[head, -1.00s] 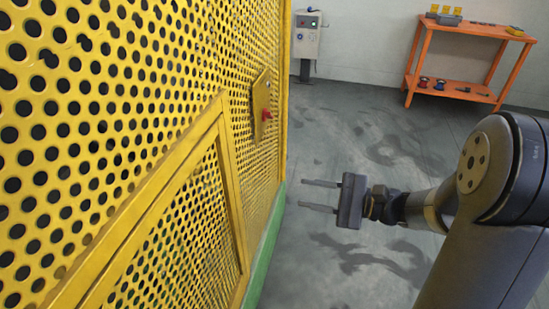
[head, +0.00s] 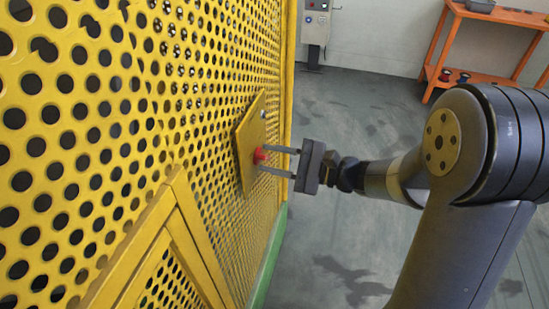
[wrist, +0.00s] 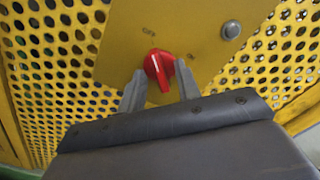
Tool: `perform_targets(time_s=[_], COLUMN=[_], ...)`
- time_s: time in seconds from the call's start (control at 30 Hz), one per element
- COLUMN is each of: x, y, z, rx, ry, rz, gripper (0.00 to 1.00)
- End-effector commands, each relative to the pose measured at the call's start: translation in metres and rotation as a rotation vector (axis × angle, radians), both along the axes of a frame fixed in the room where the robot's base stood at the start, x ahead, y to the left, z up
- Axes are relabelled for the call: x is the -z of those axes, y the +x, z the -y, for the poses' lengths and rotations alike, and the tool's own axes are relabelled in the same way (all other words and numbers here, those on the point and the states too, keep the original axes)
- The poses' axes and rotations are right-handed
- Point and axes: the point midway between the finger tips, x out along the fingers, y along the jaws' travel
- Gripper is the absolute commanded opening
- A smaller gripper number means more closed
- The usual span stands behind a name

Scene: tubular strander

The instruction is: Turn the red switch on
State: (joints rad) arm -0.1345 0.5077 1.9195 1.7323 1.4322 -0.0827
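The red switch (head: 260,155) is a rotary knob on a yellow plate (head: 246,172) fixed to the perforated yellow guard. In the wrist view the red switch (wrist: 159,70) has a white line on its handle, which stands slightly tilted. My gripper (head: 276,162) points at the plate from the right. Its two fingers are apart, with the red switch between their tips in the wrist view (wrist: 160,88). I cannot tell whether a finger touches it.
A round metallic button (wrist: 231,30) sits on the same plate beside the switch. The perforated yellow guard (head: 90,130) fills the left. An orange shelf (head: 480,50) and a grey cabinet (head: 316,28) stand at the back. The floor right of the guard is clear.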

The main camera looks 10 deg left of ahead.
Motion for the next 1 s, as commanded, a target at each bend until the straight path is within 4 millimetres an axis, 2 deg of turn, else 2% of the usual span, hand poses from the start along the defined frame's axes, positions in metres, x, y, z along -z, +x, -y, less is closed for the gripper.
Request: perform_targets(time_s=[0.17, 0.57, 1.0], x=[0.0001, 0.0001, -0.0011], y=[0.0002, 0.0001, 0.0001], z=[0.0001, 0.0004, 0.0004], rx=[0.000, 0.000, 0.001], ry=[0.000, 0.000, 0.002], rz=[0.000, 0.000, -0.033], gripper=[0.32, 0.00, 0.00])
